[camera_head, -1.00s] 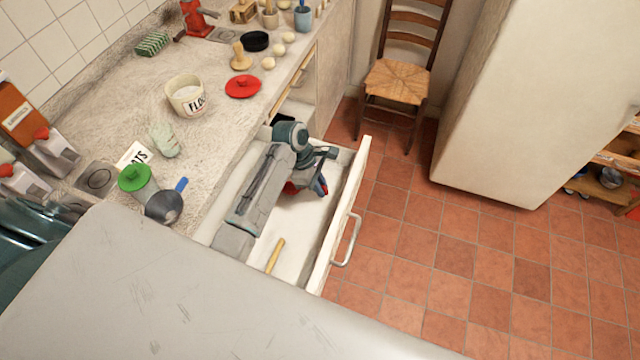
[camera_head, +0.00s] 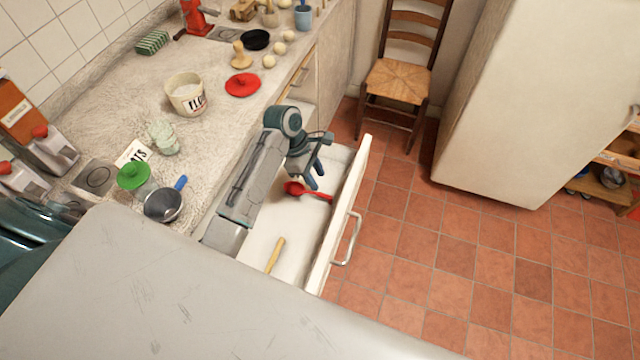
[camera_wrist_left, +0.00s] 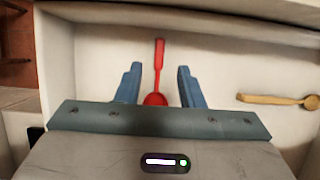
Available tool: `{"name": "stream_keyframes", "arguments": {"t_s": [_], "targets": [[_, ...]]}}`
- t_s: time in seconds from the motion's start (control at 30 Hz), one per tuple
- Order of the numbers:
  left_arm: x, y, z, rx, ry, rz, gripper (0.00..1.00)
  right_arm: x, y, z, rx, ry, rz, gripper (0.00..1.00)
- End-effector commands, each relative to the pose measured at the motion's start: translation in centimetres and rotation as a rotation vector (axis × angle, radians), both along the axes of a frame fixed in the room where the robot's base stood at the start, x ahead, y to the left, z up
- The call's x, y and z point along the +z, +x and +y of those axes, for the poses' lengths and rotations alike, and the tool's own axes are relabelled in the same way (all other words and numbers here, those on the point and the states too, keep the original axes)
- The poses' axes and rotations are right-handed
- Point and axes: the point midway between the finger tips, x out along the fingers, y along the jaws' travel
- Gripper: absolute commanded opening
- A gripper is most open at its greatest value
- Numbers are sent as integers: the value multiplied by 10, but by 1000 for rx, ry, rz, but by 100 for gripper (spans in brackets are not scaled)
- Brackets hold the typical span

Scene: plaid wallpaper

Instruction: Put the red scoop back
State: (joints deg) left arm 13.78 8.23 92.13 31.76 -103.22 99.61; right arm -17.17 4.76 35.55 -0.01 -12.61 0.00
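The red scoop (camera_head: 308,191) lies on the floor of the open drawer (camera_head: 353,190). My left gripper (camera_head: 314,178) is just above it in the head view, apart from it as far as I can tell. In the left wrist view, my left gripper (camera_wrist_left: 157,88) is open, with its two blue fingers spread either side of the red scoop (camera_wrist_left: 159,70). The scoop's handle points away from the gripper, and its bowl is partly hidden behind the gripper's body. My right gripper is not in view.
A wooden spoon (camera_wrist_left: 277,100) also lies in the drawer; its handle shows in the head view (camera_head: 275,255). The tiled floor beyond the drawer is clear.

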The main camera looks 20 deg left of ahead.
Motion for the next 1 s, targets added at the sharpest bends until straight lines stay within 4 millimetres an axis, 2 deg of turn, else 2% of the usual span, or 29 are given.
{"name": "stream_keyframes", "arguments": {"t_s": [0.2, 0.4, 0.57, 1.0], "targets": [[42, 0, 19, 0, 3, -5, 35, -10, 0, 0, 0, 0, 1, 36], [67, -1, 29, 0, 1, -2, 35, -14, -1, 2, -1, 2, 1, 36], [74, -2, 31, 0, 0, 0, 35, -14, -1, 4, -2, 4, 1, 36], [73, -2, 31, 0, -1, 0, 35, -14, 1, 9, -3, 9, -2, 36]]}}
